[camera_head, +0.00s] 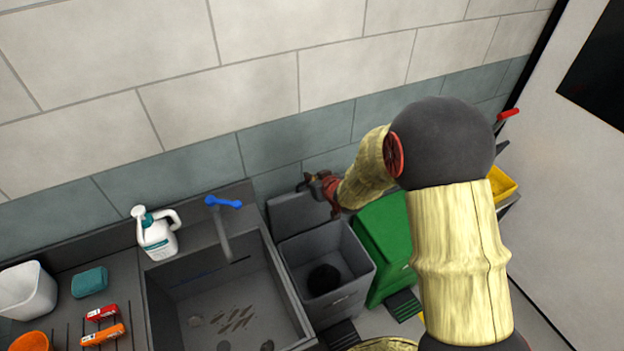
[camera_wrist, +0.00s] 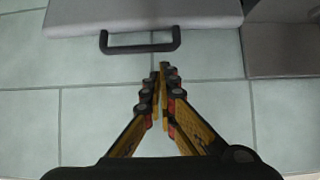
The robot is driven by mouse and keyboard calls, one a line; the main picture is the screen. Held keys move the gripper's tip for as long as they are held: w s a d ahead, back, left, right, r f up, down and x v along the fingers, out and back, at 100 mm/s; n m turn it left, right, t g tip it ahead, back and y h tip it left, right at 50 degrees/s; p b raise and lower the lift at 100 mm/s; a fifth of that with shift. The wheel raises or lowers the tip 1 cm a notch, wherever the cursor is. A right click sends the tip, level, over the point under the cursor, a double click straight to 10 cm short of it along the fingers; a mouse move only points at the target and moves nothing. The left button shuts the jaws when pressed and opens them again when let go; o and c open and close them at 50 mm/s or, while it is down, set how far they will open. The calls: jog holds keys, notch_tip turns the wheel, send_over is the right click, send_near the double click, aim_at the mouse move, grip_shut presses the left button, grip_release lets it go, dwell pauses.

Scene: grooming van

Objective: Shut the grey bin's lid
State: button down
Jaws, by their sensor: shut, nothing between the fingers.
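The grey bin (camera_head: 353,292) stands open between the sink and the green bin, with a dark round thing inside. Its grey lid (camera_head: 289,214) is raised, leaning back near the tiled wall. In the wrist view a light grey panel, seemingly the lid (camera_wrist: 140,14), spans the top, with a dark bar handle (camera_wrist: 140,48) at its edge. My gripper (camera_head: 312,183) is at the lid's upper right, close to the wall. In the wrist view my gripper (camera_wrist: 159,72) is shut and empty, its tips just below the handle's right end; I cannot tell whether they touch.
The green bin (camera_head: 384,238) is shut, just right of the grey bin. The sink (camera_head: 262,243) with a blue-handled tap (camera_head: 223,203) is at left. A white jug (camera_head: 157,236) stands on the counter. The tiled wall (camera_head: 265,155) is close behind. A yellow container (camera_head: 501,184) is at right.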

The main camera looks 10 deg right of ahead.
send_over(304, 188)
notch_tip(304, 188, down, 4)
jog(key=shift+r+b, duration=0.2)
jog(key=shift+b, duration=0.15)
